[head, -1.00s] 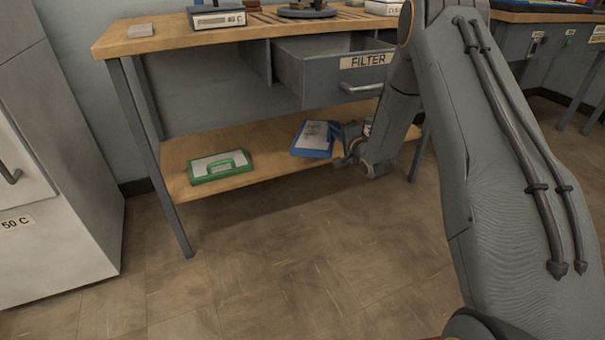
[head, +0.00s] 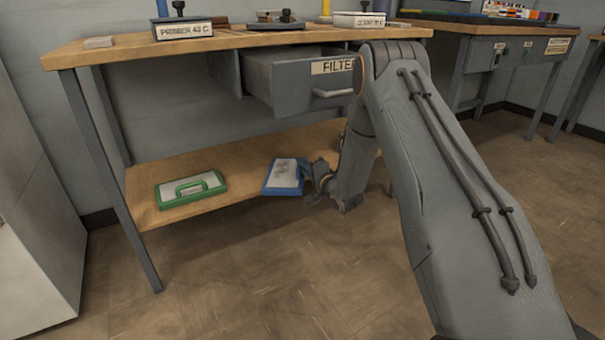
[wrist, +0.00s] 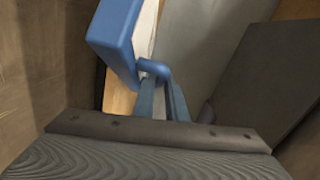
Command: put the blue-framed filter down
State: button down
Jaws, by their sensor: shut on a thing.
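The blue-framed filter (head: 283,177) is a flat panel with a grey-marked white face, at the lower wooden shelf (head: 150,180) under the bench. My gripper (head: 308,176) is at its right side, shut on it. In the wrist view the filter's blue frame (wrist: 113,35) and blue handle (wrist: 155,68) show, with the handle between my gripper's fingers (wrist: 160,100). The filter looks slightly tilted; I cannot tell whether it touches the shelf.
A green-framed filter (head: 191,189) lies on the shelf to the left, with bare wood between the two. Above, an open grey drawer (head: 300,85) labelled FILTER juts out. A bench leg (head: 112,180) stands at the left front. The floor (head: 220,270) in front is clear.

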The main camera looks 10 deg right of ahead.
jog(key=shift+f, duration=0.65)
jog(key=c, duration=1.8)
grip_release()
jog(key=shift+r, duration=0.1)
